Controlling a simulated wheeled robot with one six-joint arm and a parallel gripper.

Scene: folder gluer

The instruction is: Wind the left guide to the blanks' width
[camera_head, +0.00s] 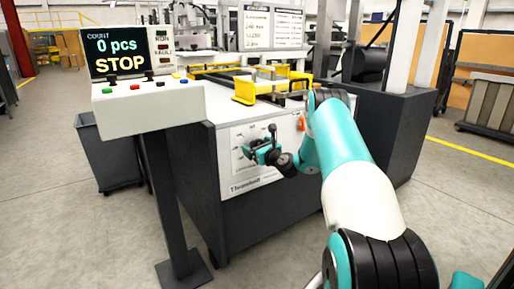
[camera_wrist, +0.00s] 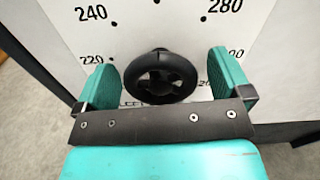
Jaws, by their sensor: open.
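The black round handwheel (camera_wrist: 160,78) stands out from a white dial plate (camera_wrist: 150,22) on the machine's front. In the wrist view the wheel lies between the two teal fingers of my gripper (camera_wrist: 162,62), with a gap on each side. My gripper is open. In the head view my gripper (camera_head: 264,150) is at the dial plate (camera_head: 240,172), and a black knob on a stem (camera_head: 272,128) shows just above it. A yellow guide (camera_head: 243,90) lies on the machine's top at the left. Which way the wheel's handle points is unclear in the wrist view.
A control panel (camera_head: 150,108) on a post stands at the left; its screen (camera_head: 116,52) reads 0 pcs, STOP. A dark bin (camera_head: 105,155) stands behind the post. An orange-red part (camera_head: 301,122) sits on the machine's front beside my arm. The floor in front is clear.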

